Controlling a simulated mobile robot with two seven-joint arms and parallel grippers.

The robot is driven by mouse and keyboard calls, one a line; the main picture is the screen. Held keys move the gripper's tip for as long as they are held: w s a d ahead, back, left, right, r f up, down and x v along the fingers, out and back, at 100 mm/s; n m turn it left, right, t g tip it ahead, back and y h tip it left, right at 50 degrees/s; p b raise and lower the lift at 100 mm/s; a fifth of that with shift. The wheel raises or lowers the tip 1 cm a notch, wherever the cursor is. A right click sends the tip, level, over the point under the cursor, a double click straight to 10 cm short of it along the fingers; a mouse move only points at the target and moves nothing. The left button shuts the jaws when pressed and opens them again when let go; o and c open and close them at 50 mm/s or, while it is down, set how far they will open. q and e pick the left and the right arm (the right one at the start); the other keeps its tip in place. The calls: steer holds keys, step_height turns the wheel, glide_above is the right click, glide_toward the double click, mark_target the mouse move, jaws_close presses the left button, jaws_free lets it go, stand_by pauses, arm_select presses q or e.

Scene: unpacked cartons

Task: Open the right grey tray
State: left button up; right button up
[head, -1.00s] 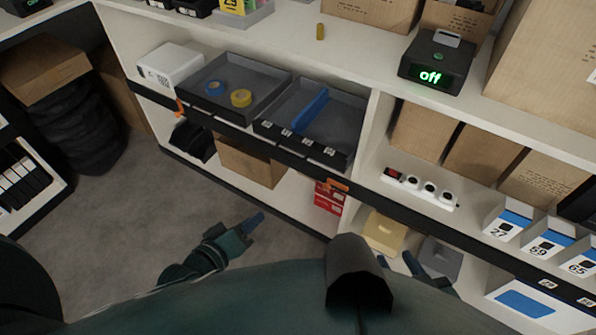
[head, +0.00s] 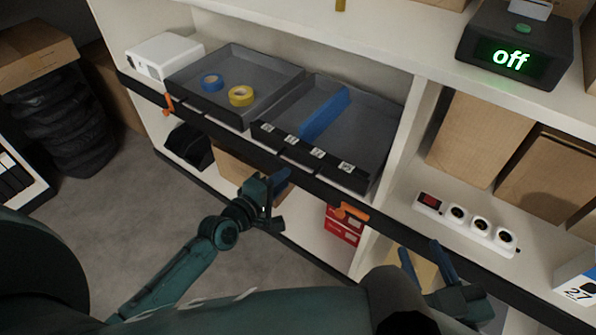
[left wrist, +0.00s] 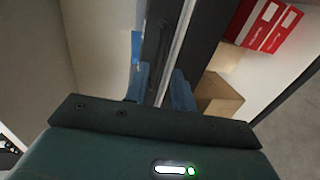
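The right grey tray (head: 372,128) sits on the shelf beside the left one, with a blue divider (head: 325,113) inside and small white labels along its dark front. My left gripper (head: 274,187) is in front of and below the shelf's black front rail, to the lower left of the tray. In the left wrist view its blue fingers (left wrist: 160,88) stand apart with nothing held, and a dark edge with a light strip shows beyond them. My right gripper (head: 422,262) is low at the right, its blue fingers apart and empty.
The left grey tray (head: 272,67) holds blue and yellow tape rolls. Orange clips (head: 350,211) sit on the black rail. Red boxes (head: 342,226) and a carton (head: 238,172) stand on the lower shelf. A power strip (head: 467,223) lies to the right. The floor at left is open.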

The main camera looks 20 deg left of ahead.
mark_target(297, 167)
arm_select(q)
steer(key=b+x, duration=0.1)
steer(key=x, duration=0.6)
steer(key=shift+b, duration=0.35)
arm_select(e)
steer(key=shift+a+n+t+y, duration=0.45)
steer(key=shift+n+t+y, duration=0.05)
steer(key=shift+t+y, duration=0.1)
arm_select(q)
jaws_close()
